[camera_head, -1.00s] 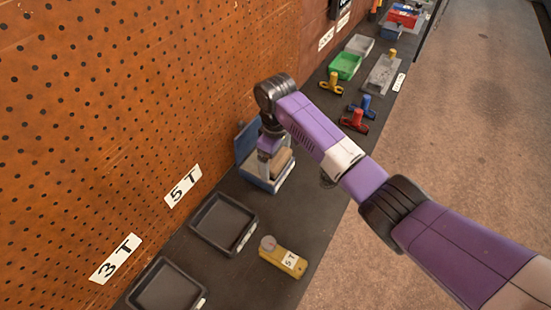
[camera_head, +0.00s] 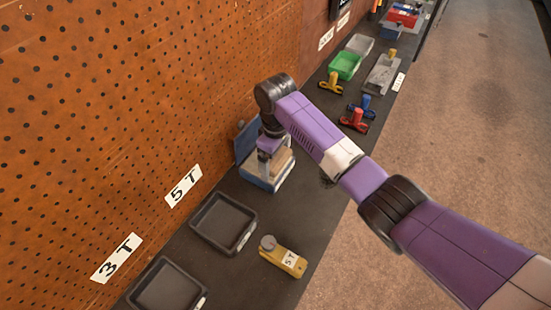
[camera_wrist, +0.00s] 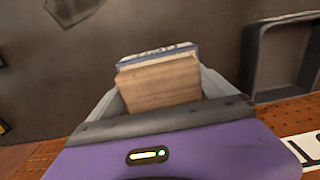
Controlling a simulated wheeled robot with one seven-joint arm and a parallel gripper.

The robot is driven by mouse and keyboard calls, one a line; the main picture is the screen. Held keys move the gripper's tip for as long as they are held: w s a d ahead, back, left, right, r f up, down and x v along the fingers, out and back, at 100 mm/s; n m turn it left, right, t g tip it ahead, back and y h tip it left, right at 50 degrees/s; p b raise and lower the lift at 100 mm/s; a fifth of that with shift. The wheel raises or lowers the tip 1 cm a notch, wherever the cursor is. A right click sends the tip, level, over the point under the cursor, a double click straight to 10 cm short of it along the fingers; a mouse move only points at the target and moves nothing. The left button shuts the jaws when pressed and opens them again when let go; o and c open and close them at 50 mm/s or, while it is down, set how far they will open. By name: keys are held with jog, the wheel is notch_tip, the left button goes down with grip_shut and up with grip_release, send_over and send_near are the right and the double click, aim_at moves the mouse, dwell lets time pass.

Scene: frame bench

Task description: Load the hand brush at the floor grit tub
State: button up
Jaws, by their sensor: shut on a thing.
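My gripper (camera_wrist: 160,97) is shut on a brown wooden block, which looks like the back of the hand brush (camera_wrist: 160,84). Its wood also shows in the head view (camera_head: 281,161), low under my wrist. A blue and whitish edge shows just beyond the wood in the wrist view; I cannot tell whether it is bristles or a box edge. In the head view the brush is at a blue and white box (camera_head: 266,183) with a raised blue lid (camera_head: 246,138). I cannot tell whether the brush touches the contents. No floor grit label is readable.
Red (camera_head: 354,121), blue (camera_head: 363,107) and yellow (camera_head: 331,83) handled things stand farther along, before a green tray (camera_head: 345,65). A pegboard wall (camera_head: 120,120) bounds the left.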

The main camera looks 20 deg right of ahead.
jog(key=shift+r+p, duration=3.5)
